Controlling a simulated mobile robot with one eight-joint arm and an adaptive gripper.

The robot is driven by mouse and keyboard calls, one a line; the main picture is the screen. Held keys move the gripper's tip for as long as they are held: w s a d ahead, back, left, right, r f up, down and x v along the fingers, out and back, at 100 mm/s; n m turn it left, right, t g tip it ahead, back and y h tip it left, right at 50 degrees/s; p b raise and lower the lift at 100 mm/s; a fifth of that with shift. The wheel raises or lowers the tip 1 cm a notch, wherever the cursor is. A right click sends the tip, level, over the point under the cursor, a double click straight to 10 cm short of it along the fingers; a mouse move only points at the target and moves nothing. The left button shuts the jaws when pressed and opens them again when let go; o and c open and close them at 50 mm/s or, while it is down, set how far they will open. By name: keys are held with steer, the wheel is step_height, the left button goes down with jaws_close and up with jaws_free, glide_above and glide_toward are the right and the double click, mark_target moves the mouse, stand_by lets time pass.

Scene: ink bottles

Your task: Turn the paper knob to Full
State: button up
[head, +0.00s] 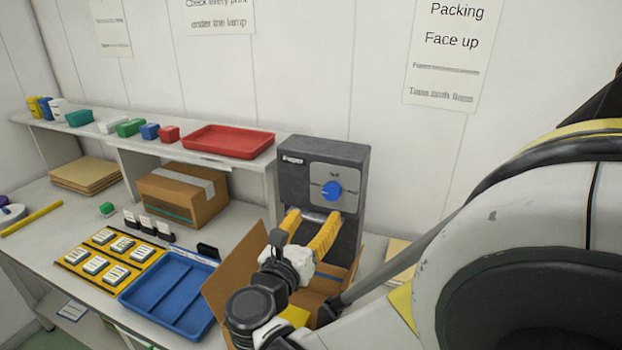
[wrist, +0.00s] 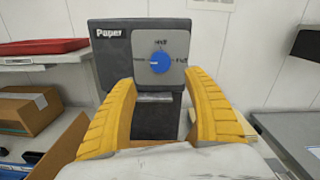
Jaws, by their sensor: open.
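The dark grey paper unit (head: 298,178) stands against the back wall, and its "Paper" label is readable in the wrist view. The blue round knob (head: 332,190) sits on its light grey dial plate. In the wrist view the knob (wrist: 157,62) has a label that looks like "Half" above it, "Full" to its right and a small unreadable one to its left. Its pointer seems to face the left label, but it is too small to be sure. My gripper (head: 313,213) is open and empty, with its yellow fingers below and in front of the knob, apart from it.
An open cardboard box (head: 238,268) stands below my gripper. A blue tray (head: 170,289) and a yellow rack (head: 84,262) lie to the left. A closed carton (head: 182,200) sits under the shelf, which carries a red tray (head: 228,141). The space before the knob looks clear.

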mark_target(331, 194)
steer(key=b+x, duration=0.1)
steer(key=x, duration=0.9)
steer(key=shift+w+d+b, duration=0.2)
steer(key=shift+w+b, duration=0.05)
steer(key=shift+b, duration=0.05)
steer(key=c, duration=1.2)
